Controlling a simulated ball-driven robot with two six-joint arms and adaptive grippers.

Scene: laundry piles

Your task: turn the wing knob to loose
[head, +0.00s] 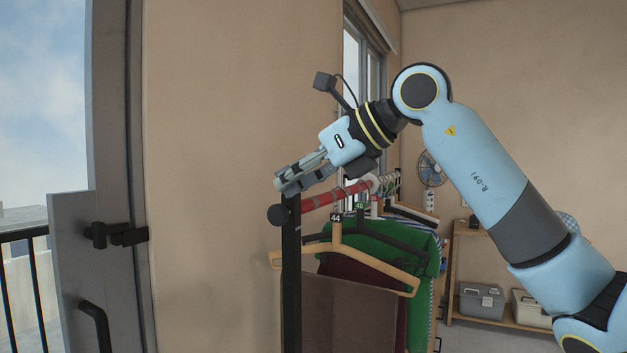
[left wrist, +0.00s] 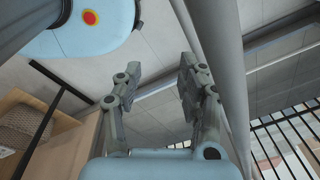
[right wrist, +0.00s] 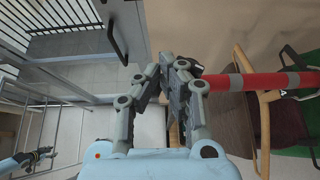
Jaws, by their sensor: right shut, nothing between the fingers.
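A black knob (head: 278,214) sticks out to the left near the top of the clothes rack's black post (head: 292,270). I cannot make out wings on it or how far it is turned. My right gripper (head: 281,184) is just above the post top and knob, fingers together and empty. In the right wrist view the fingertips (right wrist: 170,62) are close in front of a black end piece (right wrist: 190,67) of the red rail (right wrist: 262,82). Whether they touch it I cannot tell. My left gripper (left wrist: 160,64) shows only in the left wrist view, fingers apart and empty.
Several garments on hangers, with a wooden hanger (head: 345,249) in front, hang from the rail right below my right arm. A grey door with a black latch (head: 115,235) stands at left. A shelf with grey boxes (head: 481,300) is at the back right.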

